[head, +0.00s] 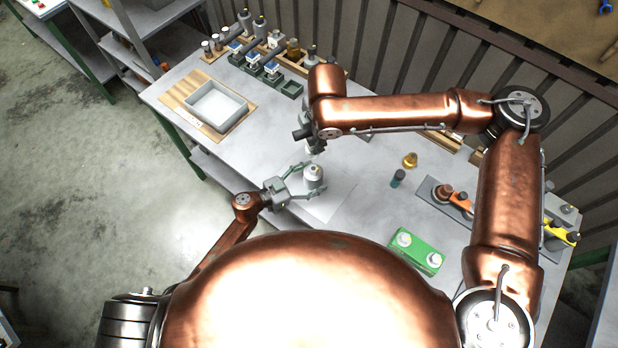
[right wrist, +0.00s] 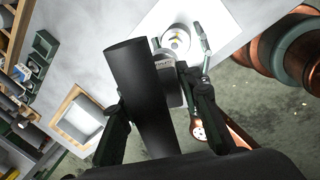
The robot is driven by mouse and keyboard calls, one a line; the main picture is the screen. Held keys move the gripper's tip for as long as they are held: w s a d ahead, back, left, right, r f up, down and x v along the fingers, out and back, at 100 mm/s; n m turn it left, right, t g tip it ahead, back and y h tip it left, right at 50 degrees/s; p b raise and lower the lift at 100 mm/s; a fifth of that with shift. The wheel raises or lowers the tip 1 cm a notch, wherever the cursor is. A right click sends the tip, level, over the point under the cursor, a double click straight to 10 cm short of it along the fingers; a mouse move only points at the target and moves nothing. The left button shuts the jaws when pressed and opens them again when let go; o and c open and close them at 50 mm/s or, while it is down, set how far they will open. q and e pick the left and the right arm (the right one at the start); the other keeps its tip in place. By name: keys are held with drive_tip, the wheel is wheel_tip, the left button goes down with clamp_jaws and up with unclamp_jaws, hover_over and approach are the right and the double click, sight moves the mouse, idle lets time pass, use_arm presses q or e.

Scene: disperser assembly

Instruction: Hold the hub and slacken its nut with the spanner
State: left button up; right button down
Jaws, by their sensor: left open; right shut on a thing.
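The hub (head: 314,178) is a small pale round part standing on a light mat on the bench. It also shows near the top of the right wrist view (right wrist: 176,40), from above; I cannot make out its nut clearly. My left gripper (head: 304,180) is open, with its fingers to either side of the hub. My right gripper (head: 311,142) is above and behind the hub. In the right wrist view its fingers are shut on a long dark handle (right wrist: 138,85), which appears to be the spanner's; the spanner's working end is not clear.
A white tray (head: 243,104) on a wooden board lies to the left. Bottles and small fixtures line the back edge. A green block with two round parts (head: 417,250) lies at front right, near a brass part (head: 410,160) and a dark cylinder (head: 398,179).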

use_arm(q)
clamp_jaws()
idle(0.9)
drive_tip(key=shift+c, duration=1.8)
unclamp_jaws()
drive_tip(key=c, duration=1.3)
drive_tip(key=shift+c, duration=0.2)
